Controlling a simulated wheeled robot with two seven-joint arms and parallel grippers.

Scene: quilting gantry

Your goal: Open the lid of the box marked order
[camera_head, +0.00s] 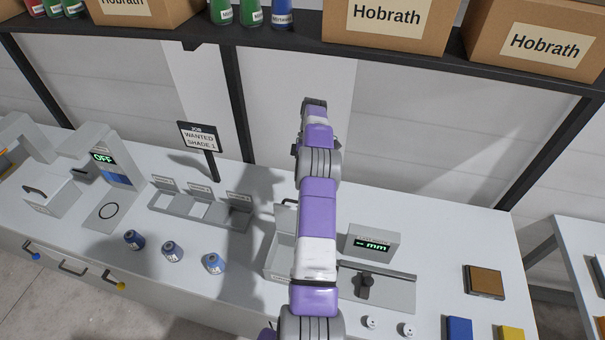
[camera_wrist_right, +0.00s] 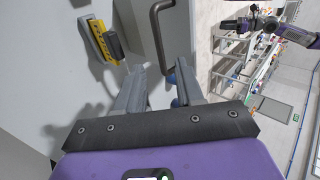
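A pale closed box (camera_head: 52,195) with a dark handle on its lid stands at the left of the bench in the head view. A second pale box (camera_head: 279,262) is partly hidden behind my arm. I cannot read "order" on either. One purple and white arm of mine rises across the middle of the head view; no gripper fingers are distinguishable there. My right gripper (camera_wrist_right: 160,85) shows in the right wrist view with its fingers apart and nothing seen between them. A dark bar handle (camera_wrist_right: 158,38) on a pale surface lies just beyond the fingertips. My left gripper is not seen.
A yellow and dark object (camera_wrist_right: 104,40) is beside the handle in the wrist view.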

